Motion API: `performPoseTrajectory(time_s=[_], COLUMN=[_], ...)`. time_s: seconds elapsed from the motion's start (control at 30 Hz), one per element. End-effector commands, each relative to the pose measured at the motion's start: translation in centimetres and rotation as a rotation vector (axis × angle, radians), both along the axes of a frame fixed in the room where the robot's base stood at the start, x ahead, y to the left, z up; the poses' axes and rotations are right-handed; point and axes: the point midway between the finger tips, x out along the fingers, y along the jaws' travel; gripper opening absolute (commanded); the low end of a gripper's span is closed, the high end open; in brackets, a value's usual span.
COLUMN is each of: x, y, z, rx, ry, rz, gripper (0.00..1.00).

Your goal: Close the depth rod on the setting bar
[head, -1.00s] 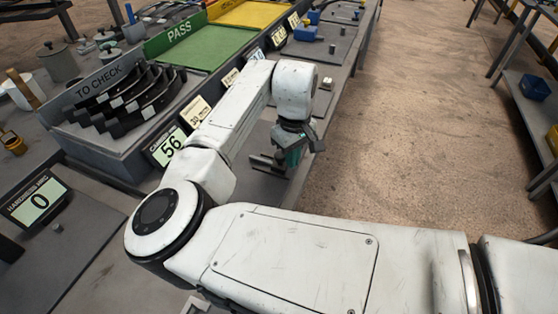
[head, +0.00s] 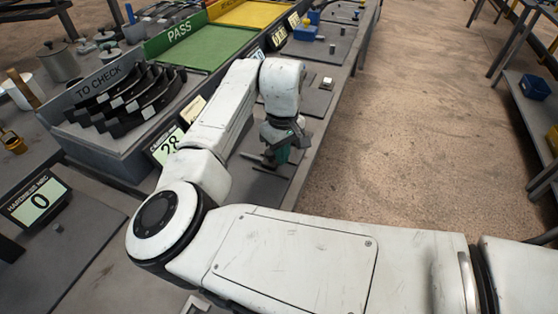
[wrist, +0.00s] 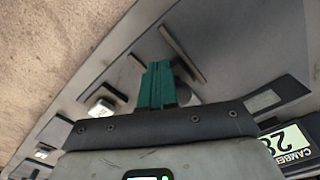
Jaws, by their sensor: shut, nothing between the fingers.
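My gripper (head: 283,156) has green fingers, shut and empty, pointing down over the grey bench plate by the camber display. In the wrist view the shut fingers (wrist: 156,86) are beside a dark slim bar (wrist: 182,53) and partly cover a grey rounded part. In the head view a dark bar (head: 258,160) shows just left of the fingers. I cannot tell which of these parts is the setting bar and which is the depth rod. Whether the fingers touch either is unclear. The camber display (head: 168,146) reads 28 and also shows in the wrist view (wrist: 289,143).
A "to check" tray (head: 90,92) of dark curved leaves stands left of my arm. A green "pass" tray (head: 200,48) is behind it. A hardness display (head: 36,203) reads 0 at the left. A white button (wrist: 101,108) is on the bench. Open floor lies right of the bench.

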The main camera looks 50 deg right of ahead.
Motion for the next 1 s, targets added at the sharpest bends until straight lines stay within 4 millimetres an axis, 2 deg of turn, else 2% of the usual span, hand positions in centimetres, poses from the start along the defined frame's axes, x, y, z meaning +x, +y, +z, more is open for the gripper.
performPoseTrajectory(time_s=[1.0], x=[2.7], y=[0.9], z=[0.0], rx=[0.000], ry=[-0.002], rz=[0.001], gripper=[0.00])
